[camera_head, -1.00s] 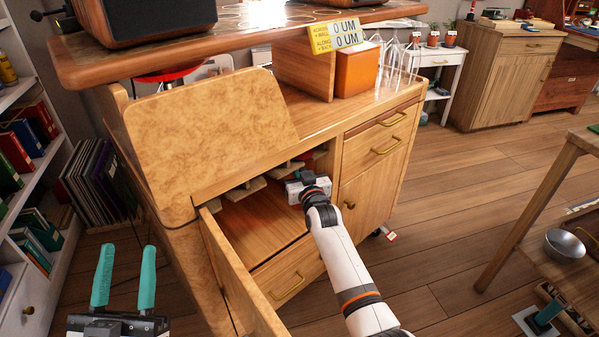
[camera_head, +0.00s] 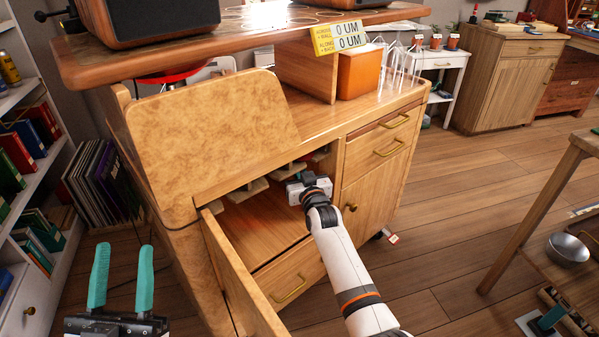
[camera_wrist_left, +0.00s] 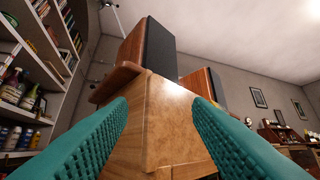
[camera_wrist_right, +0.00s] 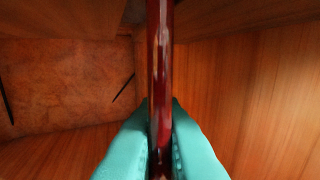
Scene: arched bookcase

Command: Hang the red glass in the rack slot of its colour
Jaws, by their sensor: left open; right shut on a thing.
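My right gripper (camera_head: 303,184) reaches into the open compartment of the wooden cabinet, just below the rack's wooden rails (camera_head: 246,191). In the right wrist view its teal fingers (camera_wrist_right: 161,125) are shut on the upright stem of the red glass (camera_wrist_right: 160,50). The bowl and foot of the glass cannot be made out there. In the head view the gripper and the cabinet top hide most of the glass, and I cannot tell whether it is in a slot. My left gripper (camera_head: 123,262) is open and empty, left of the cabinet; its fingers also show in the left wrist view (camera_wrist_left: 160,125).
The cabinet's lowered door (camera_head: 238,270) stands open left of my right arm. A burl panel (camera_head: 210,135) rises above the compartment. A bookshelf (camera_head: 45,185) stands at far left. A table (camera_head: 545,210) is at right, with open floor between.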

